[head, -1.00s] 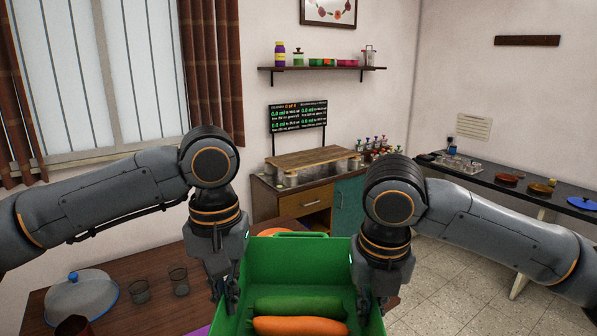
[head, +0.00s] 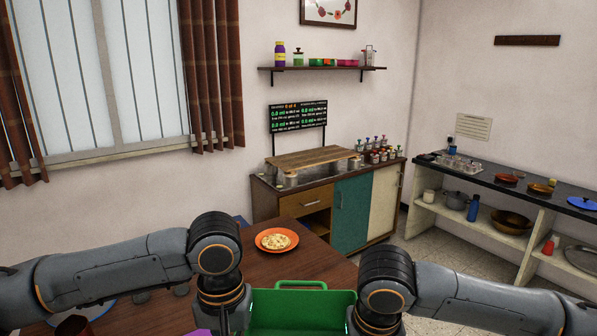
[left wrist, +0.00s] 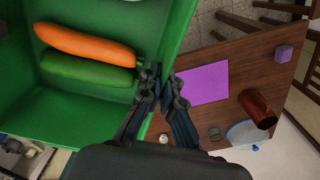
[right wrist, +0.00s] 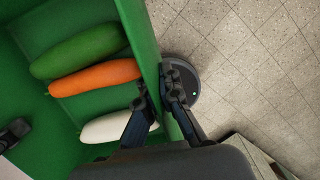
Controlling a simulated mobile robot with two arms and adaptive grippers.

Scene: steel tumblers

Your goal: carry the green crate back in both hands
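The green crate (head: 300,312) is at the bottom of the head view, between my two arms, and its near part is cut off. In the left wrist view my left gripper (left wrist: 160,88) has its fingers on either side of one crate wall (left wrist: 178,32), closed on it. In the right wrist view my right gripper (right wrist: 160,88) grips the opposite wall (right wrist: 140,30). Inside lie a green cucumber (right wrist: 80,50), an orange carrot (right wrist: 95,77) and a white vegetable (right wrist: 115,128). Both fingertips are hidden in the head view.
A wooden table (head: 330,270) holds an orange plate of food (head: 277,240), a purple mat (left wrist: 203,83), a dark red cup (left wrist: 257,108) and a purple cube (left wrist: 284,53). A cabinet (head: 352,210) stands behind. Tiled floor (right wrist: 250,60) is open beside the right wall.

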